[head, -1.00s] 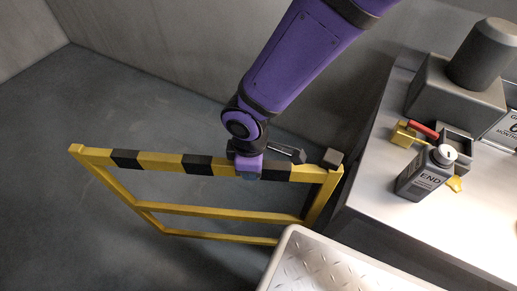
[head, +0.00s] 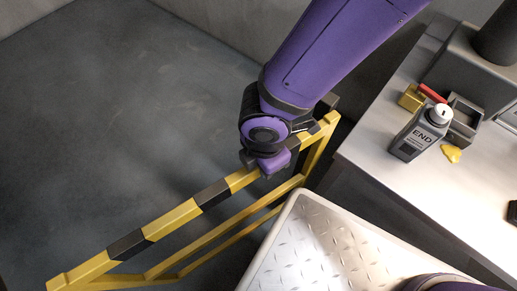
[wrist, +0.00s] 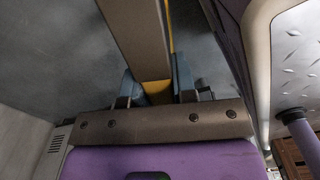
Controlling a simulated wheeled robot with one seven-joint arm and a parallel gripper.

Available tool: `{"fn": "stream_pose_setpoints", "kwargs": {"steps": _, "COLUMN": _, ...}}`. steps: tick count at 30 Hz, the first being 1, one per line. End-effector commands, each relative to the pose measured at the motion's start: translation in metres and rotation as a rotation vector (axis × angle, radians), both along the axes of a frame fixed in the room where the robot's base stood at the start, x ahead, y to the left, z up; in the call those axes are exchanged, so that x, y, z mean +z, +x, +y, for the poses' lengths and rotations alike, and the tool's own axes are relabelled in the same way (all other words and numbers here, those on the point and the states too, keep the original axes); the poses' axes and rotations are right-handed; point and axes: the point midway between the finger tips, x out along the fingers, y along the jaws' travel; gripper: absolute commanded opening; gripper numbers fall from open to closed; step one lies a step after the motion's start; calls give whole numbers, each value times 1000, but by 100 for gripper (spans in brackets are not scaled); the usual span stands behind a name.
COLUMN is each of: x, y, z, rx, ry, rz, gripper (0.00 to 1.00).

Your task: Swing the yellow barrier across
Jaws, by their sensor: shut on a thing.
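The yellow and black striped barrier (head: 170,222) runs from its post near the workbench down to the lower left of the head view. Its free end (head: 60,281) is at the lower left edge. My gripper (head: 268,172) is at the top rail, nearer the post end. In the wrist view the top rail (wrist: 157,88) passes between the two fingers of my gripper (wrist: 156,88), which are shut on it. The post (head: 325,135) stands partly behind my wrist.
A metal workbench (head: 380,160) stands at the right. It holds a grey bottle marked END (head: 420,132), a yellow block with a red handle (head: 412,97) and a yellow blob (head: 452,154). My tread-plate base is at the lower middle. Open floor (head: 100,110) lies beyond the barrier.

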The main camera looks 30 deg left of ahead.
Motion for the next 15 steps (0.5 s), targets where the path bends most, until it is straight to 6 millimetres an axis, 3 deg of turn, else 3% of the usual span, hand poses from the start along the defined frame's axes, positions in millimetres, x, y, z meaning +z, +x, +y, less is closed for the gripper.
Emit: {"fn": "stream_pose_setpoints", "kwargs": {"steps": 15, "x": 0, "y": -4, "z": -17, "rx": 130, "ry": 0, "rz": -3, "gripper": 0}}
